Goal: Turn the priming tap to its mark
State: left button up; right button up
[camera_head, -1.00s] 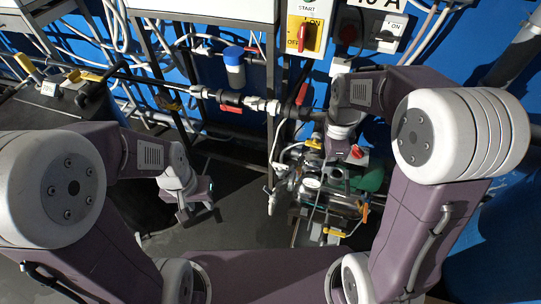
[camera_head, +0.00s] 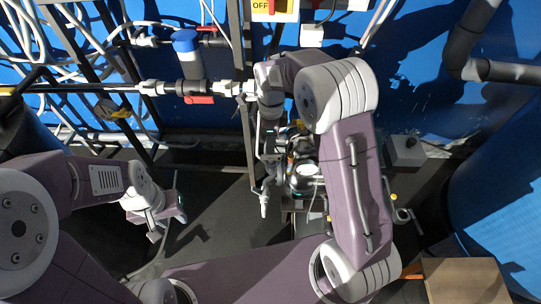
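I cannot tell whether this is the priming tap, and no mark is readable. My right wrist hangs at the pipe's right end and covers what lies behind it. My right gripper (camera_head: 271,138) points down beside a cluster of glassware and fittings (camera_head: 305,172); its fingers are too small and overlapped to judge. My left gripper (camera_head: 168,219) is low on the left, away from the pipe, with its fingers apart and empty.
A dark frame post (camera_head: 243,120) stands just left of my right gripper. A grey box (camera_head: 406,150) and a cardboard-coloured box (camera_head: 462,280) are on the right. Cables hang at the upper left. Dark floor lies open between my arms.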

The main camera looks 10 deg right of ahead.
aim_at(271, 158)
notch_tip(271, 158, down, 6)
jog(key=shift+f+b, duration=0.1)
jog(key=shift+b, duration=0.75)
grip_shut()
